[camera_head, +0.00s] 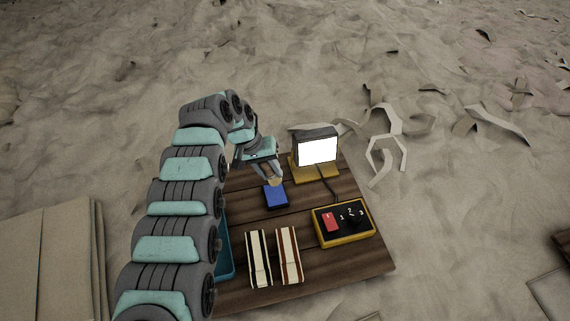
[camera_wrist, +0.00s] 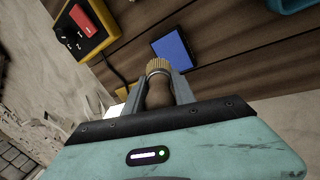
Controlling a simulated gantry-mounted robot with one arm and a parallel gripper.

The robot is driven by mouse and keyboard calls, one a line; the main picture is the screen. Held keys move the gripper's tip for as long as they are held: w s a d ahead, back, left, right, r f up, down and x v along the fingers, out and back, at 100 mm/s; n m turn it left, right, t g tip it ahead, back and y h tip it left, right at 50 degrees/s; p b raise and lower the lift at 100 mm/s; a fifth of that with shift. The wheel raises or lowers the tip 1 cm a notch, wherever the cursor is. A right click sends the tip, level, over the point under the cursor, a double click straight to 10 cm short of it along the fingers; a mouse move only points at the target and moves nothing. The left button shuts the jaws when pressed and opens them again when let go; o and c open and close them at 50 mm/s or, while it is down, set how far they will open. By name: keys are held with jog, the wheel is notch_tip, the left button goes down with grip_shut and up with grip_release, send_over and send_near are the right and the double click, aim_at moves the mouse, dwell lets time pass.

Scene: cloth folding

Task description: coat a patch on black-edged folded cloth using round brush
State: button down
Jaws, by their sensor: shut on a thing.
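My gripper (camera_head: 268,166) is shut on the round brush (camera_wrist: 158,92), with its wooden handle between the fingers and its tan bristles (camera_wrist: 157,66) pointing away from the palm. In the head view the brush tip shows just above the far edge of a blue pad (camera_head: 276,196); I cannot tell whether they touch. In the wrist view the blue pad (camera_wrist: 174,50) lies just beyond the bristles. The black-edged folded cloth (camera_head: 259,258) lies near the front of the wooden table, left of a brown-edged folded cloth (camera_head: 289,255).
A lamp (camera_head: 316,148) with a lit white face stands at the back of the table (camera_head: 345,269). A yellow control box (camera_head: 343,222) with a red switch and a dial is at the right. A teal tray (camera_head: 225,250) is partly hidden behind my arm.

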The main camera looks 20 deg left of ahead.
aim_at(271, 181)
jog(key=shift+f+b, duration=2.15)
jog(key=shift+f, duration=0.6)
jog(key=shift+f, duration=0.8)
dwell(0.5)
jog(key=shift+r+p, duration=3)
jog(key=shift+r, duration=0.55)
